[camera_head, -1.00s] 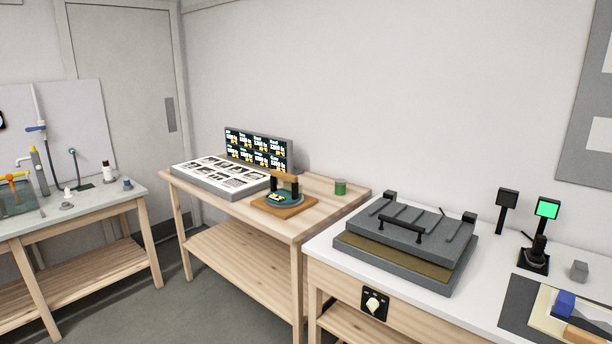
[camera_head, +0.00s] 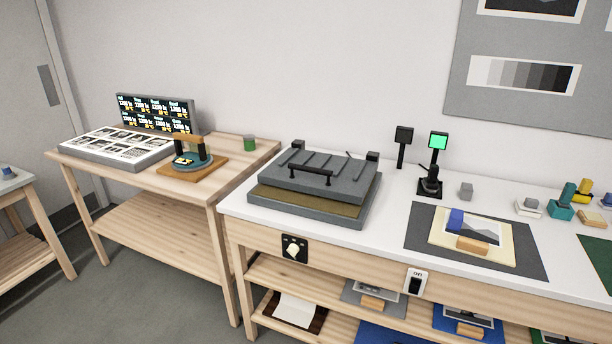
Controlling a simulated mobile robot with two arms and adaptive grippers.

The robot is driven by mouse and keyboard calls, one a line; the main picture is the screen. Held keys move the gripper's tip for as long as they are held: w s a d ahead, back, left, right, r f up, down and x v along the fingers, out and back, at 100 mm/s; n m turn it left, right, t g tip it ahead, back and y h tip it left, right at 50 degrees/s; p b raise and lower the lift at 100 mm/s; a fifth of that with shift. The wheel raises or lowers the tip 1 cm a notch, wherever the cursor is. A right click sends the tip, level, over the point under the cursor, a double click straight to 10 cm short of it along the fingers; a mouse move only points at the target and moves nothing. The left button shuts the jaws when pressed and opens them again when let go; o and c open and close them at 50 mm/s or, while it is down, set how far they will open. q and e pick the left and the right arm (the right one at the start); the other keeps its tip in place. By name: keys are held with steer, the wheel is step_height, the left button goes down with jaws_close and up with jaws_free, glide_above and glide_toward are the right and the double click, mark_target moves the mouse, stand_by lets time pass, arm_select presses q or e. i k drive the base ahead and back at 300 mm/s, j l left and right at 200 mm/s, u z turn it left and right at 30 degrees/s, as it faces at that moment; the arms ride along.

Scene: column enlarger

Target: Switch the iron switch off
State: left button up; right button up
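A small white switch plate (camera_head: 415,283) with a dark rocker sits on the front edge of the white-topped bench. Its short label is too small to read with certainty. A black stand (camera_head: 430,182) with what looks like a small iron stands on the bench above it. Behind it, a square lamp (camera_head: 438,141) is lit green. A second square lamp (camera_head: 404,135) beside it is dark. A black plate with a cream knob (camera_head: 293,249) is on the bench front, left of the switch. Neither gripper is in view.
A grey press (camera_head: 318,185) with a black handle rests on the white bench (camera_head: 390,240). Prints lie on a dark mat (camera_head: 420,240) to its right. A wooden table (camera_head: 235,163) with a display panel stands left. Grey floor (camera_head: 150,310) is open in front.

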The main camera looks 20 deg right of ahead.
mark_target(415, 283)
steer(key=z, duration=1.3)
